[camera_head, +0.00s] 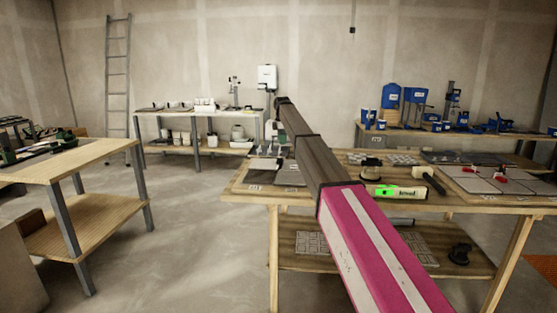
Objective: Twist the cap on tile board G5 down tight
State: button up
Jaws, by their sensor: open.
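A board of pale tiles with red caps (495,180) lies at the right of the near wooden table (350,200). Another board with pale and grey tiles (266,164) lies at the table's left end, partly hidden behind a long dark and magenta beam that looks like my arm. Small white labels show on the table's front edge, but I cannot read which board is G5. How tight any cap sits is too small to tell. My gripper does not show.
A green level (400,191), a mallet (430,178) and a dark round pot (371,168) stand on the near table. A wooden workbench (70,160) is at left. Shelves with buckets (195,138) and blue tools (415,97) line the back. Floor between benches is clear.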

aim_at(280, 158)
jog(key=shift+a, duration=0.55)
jog(key=shift+s+f, duration=0.1)
notch_tip(280, 158, down, 10)
jog(key=shift+f, duration=0.25)
jog(key=c, duration=0.9)
